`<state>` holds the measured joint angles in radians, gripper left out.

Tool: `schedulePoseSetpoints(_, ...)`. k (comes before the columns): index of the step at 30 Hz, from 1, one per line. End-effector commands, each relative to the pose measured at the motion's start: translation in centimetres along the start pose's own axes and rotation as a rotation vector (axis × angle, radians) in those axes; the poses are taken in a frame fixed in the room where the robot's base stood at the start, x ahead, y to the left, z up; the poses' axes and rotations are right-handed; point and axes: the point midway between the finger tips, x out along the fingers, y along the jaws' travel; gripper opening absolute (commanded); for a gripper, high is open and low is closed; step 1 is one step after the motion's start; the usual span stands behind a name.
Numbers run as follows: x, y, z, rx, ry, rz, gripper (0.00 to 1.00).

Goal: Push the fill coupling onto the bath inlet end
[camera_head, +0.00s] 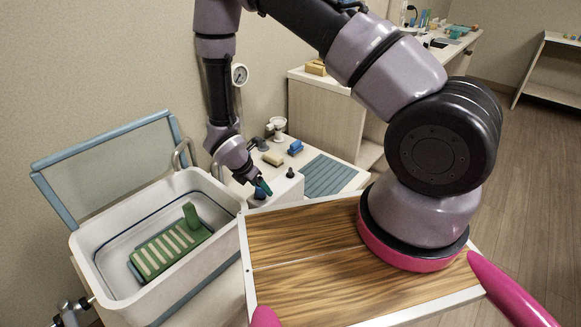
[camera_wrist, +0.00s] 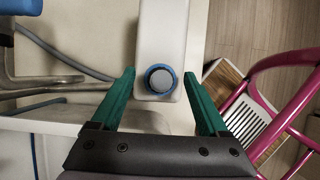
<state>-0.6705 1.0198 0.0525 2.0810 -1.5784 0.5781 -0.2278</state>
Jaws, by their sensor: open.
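My gripper (camera_head: 263,186) is open above a white housing (camera_head: 284,190) beside the bath. In the wrist view its green fingers (camera_wrist: 159,74) stand apart on either side of a round grey-capped knob with a blue collar (camera_wrist: 160,79). I cannot tell whether this piece is the fill coupling. No finger visibly touches it. The white bath (camera_head: 106,287) stands at the left with a green slatted rack (camera_head: 170,250) inside. A metal pipe fitting (camera_head: 70,311) shows at the bath's near left corner, partly cut off; it may be the inlet end.
A wood-topped surface (camera_head: 300,285) lies at the right under my arm. A blue-framed lid (camera_head: 105,165) stands raised behind the bath.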

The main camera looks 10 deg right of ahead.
Motion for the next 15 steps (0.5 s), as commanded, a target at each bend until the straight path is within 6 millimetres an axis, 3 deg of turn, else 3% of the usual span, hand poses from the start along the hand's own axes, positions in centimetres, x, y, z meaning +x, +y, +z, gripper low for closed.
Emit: schedulePoseSetpoints(15,-0.69,0.01,-0.01,0.001,0.000,0.001,0.78)
